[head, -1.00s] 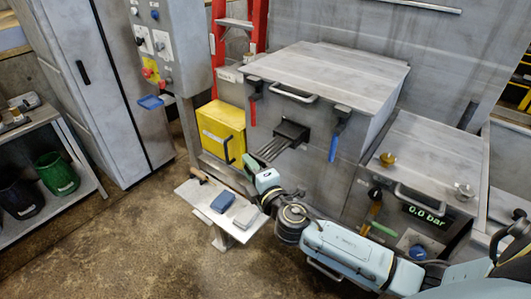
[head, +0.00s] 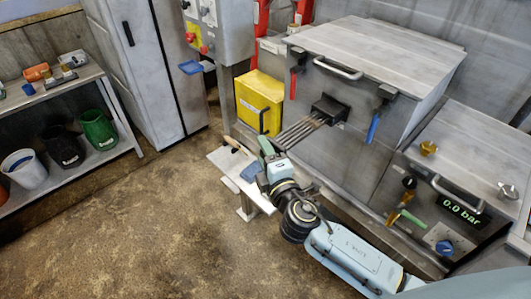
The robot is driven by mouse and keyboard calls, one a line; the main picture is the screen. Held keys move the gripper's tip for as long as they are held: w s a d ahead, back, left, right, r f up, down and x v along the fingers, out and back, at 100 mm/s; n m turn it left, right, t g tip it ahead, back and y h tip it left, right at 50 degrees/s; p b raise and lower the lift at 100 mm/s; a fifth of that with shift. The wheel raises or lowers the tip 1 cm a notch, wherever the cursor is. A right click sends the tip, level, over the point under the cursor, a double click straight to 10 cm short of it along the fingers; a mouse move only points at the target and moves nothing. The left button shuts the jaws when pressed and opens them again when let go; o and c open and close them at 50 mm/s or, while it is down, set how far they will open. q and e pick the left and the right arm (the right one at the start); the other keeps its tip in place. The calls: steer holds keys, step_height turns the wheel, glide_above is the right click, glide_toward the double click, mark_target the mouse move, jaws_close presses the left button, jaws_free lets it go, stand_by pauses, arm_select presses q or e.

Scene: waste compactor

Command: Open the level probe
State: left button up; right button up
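No part is labelled as the level probe. A black housing (head: 329,110) with several thin grey rods (head: 299,132) slanting out to the lower left sits on the front of the grey metal cabinet (head: 352,140); I cannot tell if this is the probe. My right arm comes in from the lower right. My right gripper (head: 267,150), with a green part at its end, is over the small white shelf, left of and below the rods. Its fingertips are too small and turned away to read. No contact with the housing shows. My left gripper is out of view.
A yellow box (head: 259,98) stands left. The shelf (head: 219,158) holds a wooden-handled tool and a blue block (head: 250,172). Open floor (head: 130,220) lies left.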

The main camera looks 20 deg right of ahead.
steer(key=s+b, duration=0.3)
steer(key=s, duration=1)
steer(key=shift+s, duration=0.2)
steer(key=s+d+f+m+g+b, duration=0.2)
steer(key=f+m+g, duration=0.15)
steer(key=f, duration=1.45)
steer(key=s+d+f+m+g+b, duration=0.25)
steer(key=f+g, duration=0.25)
steer(key=f, duration=1.3)
steer(key=s+d+f+m+g+b, duration=0.2)
steer(key=s+f+m+g, duration=0.15)
steer(key=s+f, duration=0.95)
steer(key=s+f+m+g+b, duration=0.2)
steer(key=s+f+m+g, duration=0.3)
steer(key=s+f, duration=0.7)
steer(key=s+m, duration=0.1)
steer(key=s, duration=0.2)
steer(key=shift+d+f, duration=0.15)
steer(key=shift+d, duration=0.2)
